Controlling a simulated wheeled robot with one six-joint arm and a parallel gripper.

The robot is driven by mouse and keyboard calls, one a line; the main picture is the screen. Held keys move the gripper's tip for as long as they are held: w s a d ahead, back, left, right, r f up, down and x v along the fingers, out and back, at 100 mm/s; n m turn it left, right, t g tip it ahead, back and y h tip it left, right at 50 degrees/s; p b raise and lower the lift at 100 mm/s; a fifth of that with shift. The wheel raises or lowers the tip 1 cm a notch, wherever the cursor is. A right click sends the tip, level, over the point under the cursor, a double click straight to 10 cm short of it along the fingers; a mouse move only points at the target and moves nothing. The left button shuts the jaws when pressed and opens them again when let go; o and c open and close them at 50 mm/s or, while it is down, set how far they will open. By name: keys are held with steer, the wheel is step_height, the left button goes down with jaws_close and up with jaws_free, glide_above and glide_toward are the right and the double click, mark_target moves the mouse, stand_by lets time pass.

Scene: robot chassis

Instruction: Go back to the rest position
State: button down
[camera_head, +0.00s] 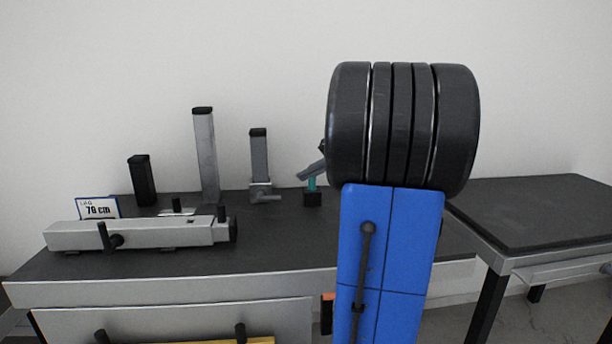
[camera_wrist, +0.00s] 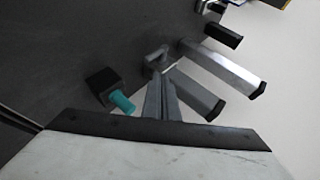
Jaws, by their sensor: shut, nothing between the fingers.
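My gripper (camera_head: 301,177) shows in the head view as a small grey tip left of my blue and black arm, above the bench. Its narrow fingers are together, with nothing seen between them. In the wrist view my gripper (camera_wrist: 160,74) points away from the camera, its fingertips overlapping the view of a grey post's base. A black block with a teal peg (camera_head: 311,185) stands just below the gripper in the head view. The same block (camera_wrist: 101,82) is left of the fingers in the wrist view. My arm hides part of the bench.
A second, bare table (camera_head: 540,212) stands at right.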

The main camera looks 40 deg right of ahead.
stand_by(0.3)
steer(key=s+a+f+n+g, duration=0.1)
steer(key=s+a+f, duration=0.1)
steer(key=a, duration=0.6)
steer(key=s+a+f+n+g, duration=0.2)
steer(key=a, duration=0.5)
steer(key=s+a+f+n+g, duration=0.1)
steer(key=s+a+f, duration=0.1)
steer(key=a, duration=0.6)
steer(key=shift+s+a+f+g, duration=0.3)
steer(key=shift+s+a+g, duration=0.05)
steer(key=shift+s+g, duration=0.1)
steer(key=s+a+f+n+h, duration=0.1)
steer(key=s+a+f+n, duration=0.1)
steer(key=s, duration=0.3)
steer(key=s+a+f+n+h, duration=0.1)
steer(key=s+a+f+n, duration=0.1)
steer(key=s+a+f, duration=0.2)
steer(key=s+a+f+n+g+h, duration=0.1)
steer(key=s+a+f, duration=0.3)
steer(key=s, duration=0.4)
steer(key=shift+n+h, duration=0.4)
steer(key=shift+n, duration=0.3)
